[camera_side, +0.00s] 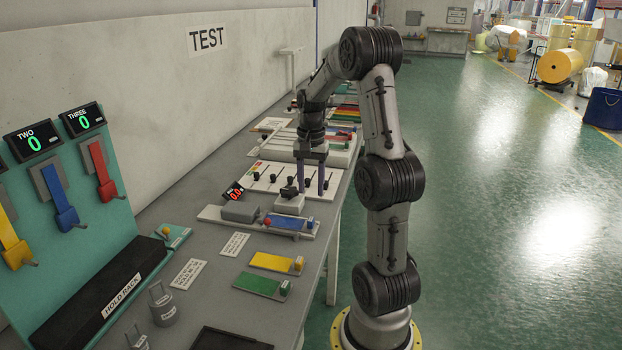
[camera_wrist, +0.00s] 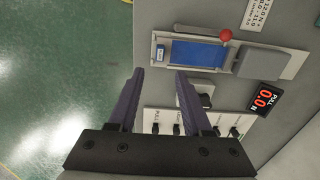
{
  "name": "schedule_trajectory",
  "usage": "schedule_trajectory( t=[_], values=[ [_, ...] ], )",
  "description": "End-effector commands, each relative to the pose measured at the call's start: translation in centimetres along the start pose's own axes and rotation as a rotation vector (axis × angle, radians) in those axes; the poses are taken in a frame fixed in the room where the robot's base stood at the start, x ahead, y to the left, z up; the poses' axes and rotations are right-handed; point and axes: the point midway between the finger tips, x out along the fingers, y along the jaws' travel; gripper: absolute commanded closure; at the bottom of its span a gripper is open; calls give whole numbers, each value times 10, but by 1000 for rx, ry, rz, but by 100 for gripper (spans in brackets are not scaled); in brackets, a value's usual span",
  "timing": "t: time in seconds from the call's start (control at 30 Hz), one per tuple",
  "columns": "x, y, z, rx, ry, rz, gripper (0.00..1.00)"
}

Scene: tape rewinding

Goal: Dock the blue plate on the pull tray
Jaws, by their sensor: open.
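The blue plate (camera_side: 284,223) lies on the long pale pull tray (camera_side: 210,213) on the bench in the side view. Whether the plate is fully seated, I cannot tell. My gripper (camera_side: 311,190) is open and points down behind the tray, apart from the plate. In the wrist view my gripper's fingers (camera_wrist: 160,76) are spread with nothing between them.
A small pale block with a dark knob (camera_side: 290,200) stands beside my gripper. A red ball knob (camera_wrist: 225,35) is at the tray's edge. A display (camera_wrist: 264,98) reads 0.0. Yellow (camera_side: 272,262) and green (camera_side: 257,285) plates lie nearer the camera. A slider panel (camera_side: 268,177) lies behind.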

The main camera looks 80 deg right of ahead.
Motion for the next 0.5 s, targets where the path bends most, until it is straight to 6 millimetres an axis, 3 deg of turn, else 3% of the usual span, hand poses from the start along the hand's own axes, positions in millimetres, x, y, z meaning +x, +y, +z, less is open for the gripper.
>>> schedule_trajectory(
  t=[0.27,0.37,0.5],
  values=[
    [-26,-4,8,-32,9,-6,51],
    [-41,-17,36,-145,39,-28,51],
    [-69,-33,109,-443,114,-87,51]
  ],
)
